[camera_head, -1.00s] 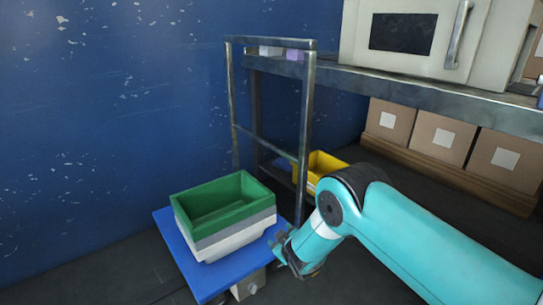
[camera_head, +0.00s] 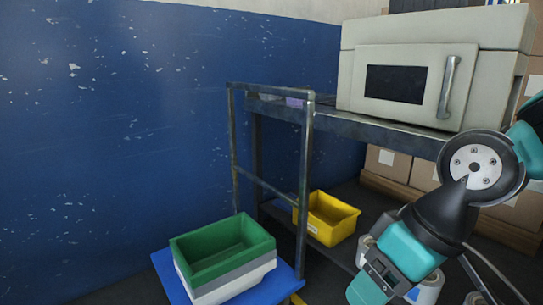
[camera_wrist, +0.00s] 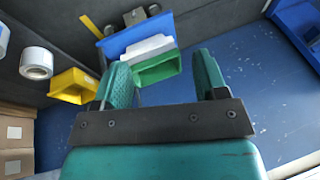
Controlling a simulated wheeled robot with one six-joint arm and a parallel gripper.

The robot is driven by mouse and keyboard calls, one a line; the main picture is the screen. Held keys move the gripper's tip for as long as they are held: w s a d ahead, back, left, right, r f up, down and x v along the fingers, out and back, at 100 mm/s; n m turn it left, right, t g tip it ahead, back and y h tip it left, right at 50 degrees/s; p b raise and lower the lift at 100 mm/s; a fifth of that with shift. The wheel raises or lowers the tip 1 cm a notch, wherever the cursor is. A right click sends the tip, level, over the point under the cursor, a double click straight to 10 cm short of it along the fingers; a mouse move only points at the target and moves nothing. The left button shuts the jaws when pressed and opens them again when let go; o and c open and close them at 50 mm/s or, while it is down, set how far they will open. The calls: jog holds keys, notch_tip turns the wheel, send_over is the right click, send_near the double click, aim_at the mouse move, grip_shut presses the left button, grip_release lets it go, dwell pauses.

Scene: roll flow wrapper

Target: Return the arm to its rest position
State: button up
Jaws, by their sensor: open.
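My teal arm (camera_head: 408,252) is folded at the right of the head view, in front of the shelf. My gripper's fingers are not clear there. In the wrist view my gripper (camera_wrist: 164,78) has its two green fingers spread apart, with nothing between them. Beyond the fingers, apart from them, a green crate (camera_wrist: 158,68) shows.
A green crate (camera_head: 222,245) tops a stack on a blue platform (camera_head: 270,288). A yellow bin (camera_head: 330,222) and white rolls (camera_head: 428,290) sit low by the metal rack (camera_head: 304,150). A grey machine (camera_head: 440,70) with a door stands on the shelf. A blue wall is left.

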jog(key=s+d+r+g, duration=0.1)
jog(key=s+d, duration=0.1)
jog(key=s, duration=0.5)
notch_tip(320, 180, up, 38)
jog(key=w+p, duration=0.1)
jog(key=p, duration=3.7)
jog(key=shift+a, duration=0.2)
jog(key=shift+r, duration=0.1)
